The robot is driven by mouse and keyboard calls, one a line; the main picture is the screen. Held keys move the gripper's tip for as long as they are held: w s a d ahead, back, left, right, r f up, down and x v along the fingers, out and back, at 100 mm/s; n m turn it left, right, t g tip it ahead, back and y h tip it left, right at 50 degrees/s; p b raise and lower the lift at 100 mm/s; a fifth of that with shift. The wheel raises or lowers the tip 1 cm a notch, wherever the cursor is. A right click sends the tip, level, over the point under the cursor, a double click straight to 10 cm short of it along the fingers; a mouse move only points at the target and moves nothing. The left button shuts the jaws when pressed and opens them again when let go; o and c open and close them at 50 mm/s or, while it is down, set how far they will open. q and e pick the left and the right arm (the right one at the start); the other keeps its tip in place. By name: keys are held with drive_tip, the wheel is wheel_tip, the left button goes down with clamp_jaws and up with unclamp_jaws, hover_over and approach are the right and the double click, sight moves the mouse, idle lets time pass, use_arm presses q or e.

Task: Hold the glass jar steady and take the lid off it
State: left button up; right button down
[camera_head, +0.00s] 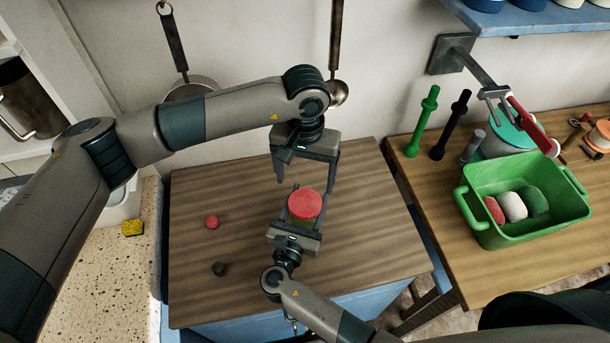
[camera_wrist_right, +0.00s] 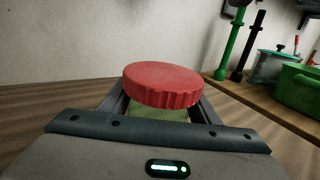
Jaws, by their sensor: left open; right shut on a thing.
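The glass jar (camera_wrist_right: 158,113) stands upright on the wooden table, greenish below its lid. The red ribbed lid (camera_head: 305,204) sits on top of the jar; it also shows in the right wrist view (camera_wrist_right: 160,82). My right gripper (camera_head: 304,213) is shut around the jar's body from the front, below the lid. My left gripper (camera_head: 307,185) is open and empty, pointing down above and just behind the lid, with its fingers spread to either side. Most of the jar's body is hidden by the lid and my right gripper.
A small red piece (camera_head: 212,222) and a small dark piece (camera_head: 219,269) lie on the table's left side. A green bin (camera_head: 520,236) with several round things stands on the right bench, beside green and black upright posts. A ladle (camera_head: 336,93) hangs behind. The table right of the jar is clear.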

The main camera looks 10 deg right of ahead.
sight(305, 202)
use_arm(q)
drive_tip(key=m, duration=0.3)
drive_tip(key=shift+m, duration=0.3)
drive_tip(key=shift+f, duration=4)
drive_tip(key=shift+c, duration=0.6)
drive_tip(key=c, duration=1)
